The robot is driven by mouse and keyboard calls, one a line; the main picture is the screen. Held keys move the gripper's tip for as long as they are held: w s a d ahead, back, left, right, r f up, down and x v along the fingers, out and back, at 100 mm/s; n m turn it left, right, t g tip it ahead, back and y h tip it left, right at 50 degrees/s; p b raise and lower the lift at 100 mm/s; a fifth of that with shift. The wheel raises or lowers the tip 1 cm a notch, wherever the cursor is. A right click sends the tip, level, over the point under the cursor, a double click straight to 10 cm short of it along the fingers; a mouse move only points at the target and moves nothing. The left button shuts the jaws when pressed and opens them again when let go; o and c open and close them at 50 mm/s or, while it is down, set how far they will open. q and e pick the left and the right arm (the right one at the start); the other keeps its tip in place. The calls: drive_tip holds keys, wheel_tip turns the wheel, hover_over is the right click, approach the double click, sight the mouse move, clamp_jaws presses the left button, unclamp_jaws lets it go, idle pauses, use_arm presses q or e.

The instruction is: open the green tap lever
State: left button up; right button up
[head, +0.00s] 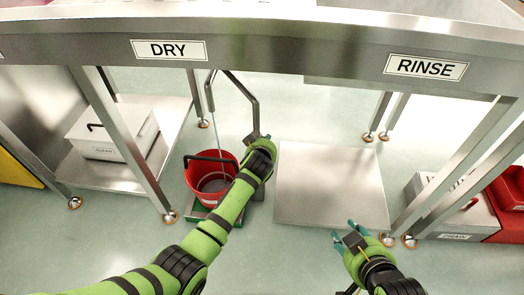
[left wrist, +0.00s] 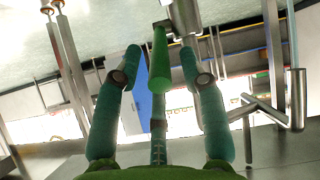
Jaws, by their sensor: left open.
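The green tap lever (left wrist: 159,60) hangs from a metal fitting (left wrist: 185,18) in the left wrist view. My left gripper (left wrist: 166,75) is open, with teal fingers apart on either side of the lever; I cannot tell whether any finger touches it. My right gripper (head: 348,232) is open and empty in front of the steel platform.
A red bucket (head: 197,204) stands under the pipe's spout, with a thin pale-blue line running down into it. A bare steel platform (head: 330,185) lies to the right. Table legs and a grey box (head: 115,130) stand left. The DRY and RINSE counter (head: 290,50) spans above.

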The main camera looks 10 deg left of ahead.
use_arm(q)
drive_tip(key=v, duration=0.9)
